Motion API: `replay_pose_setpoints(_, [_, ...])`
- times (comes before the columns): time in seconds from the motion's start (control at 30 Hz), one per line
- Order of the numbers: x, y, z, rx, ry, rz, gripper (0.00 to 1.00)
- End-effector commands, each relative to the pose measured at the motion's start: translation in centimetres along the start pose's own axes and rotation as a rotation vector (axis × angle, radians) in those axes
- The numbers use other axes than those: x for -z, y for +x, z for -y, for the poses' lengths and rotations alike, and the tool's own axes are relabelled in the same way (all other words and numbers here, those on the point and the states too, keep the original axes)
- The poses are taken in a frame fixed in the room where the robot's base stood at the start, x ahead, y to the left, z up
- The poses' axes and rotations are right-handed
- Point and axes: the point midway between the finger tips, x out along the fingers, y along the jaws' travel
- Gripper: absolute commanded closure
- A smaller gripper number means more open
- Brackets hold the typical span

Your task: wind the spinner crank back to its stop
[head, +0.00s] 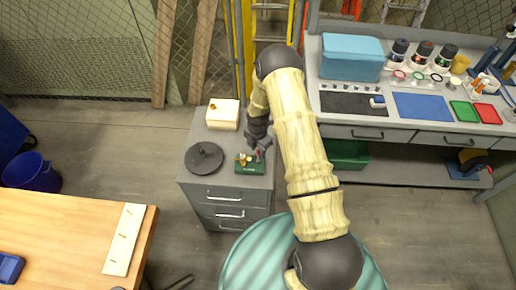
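A small green-based device (250,166) with brass-coloured parts and a small red piece stands on top of the grey drawer cabinet (229,197). It looks like the spinner with its crank, but it is too small to make out the crank's angle. My dark gripper (261,152) points down at this device, close to its red piece. I cannot tell whether the fingers touch it or are open or shut. The gripper hides part of the device's back.
A dark round disc (204,158) with a centre knob lies left of the device. A cream box (222,114) stands behind. A workbench with a blue case (352,58) is at right, and a wooden table (70,240) at front left. Open floor lies between.

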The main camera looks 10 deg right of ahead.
Motion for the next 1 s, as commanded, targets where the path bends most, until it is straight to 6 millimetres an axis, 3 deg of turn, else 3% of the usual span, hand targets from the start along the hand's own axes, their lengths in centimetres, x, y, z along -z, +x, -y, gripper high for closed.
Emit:
replay_pose_setpoints(0.37, [0.01,0.58,0.01,0.000,-0.001,0.000,0.65])
replay_pose_setpoints(0.53, [0.01,0.57,0.01,0.000,-0.001,0.000,0.99])
replay_pose_setpoints(1.0, [-0.12,0.65,0.11,0.000,0.050,0.001,1.00])
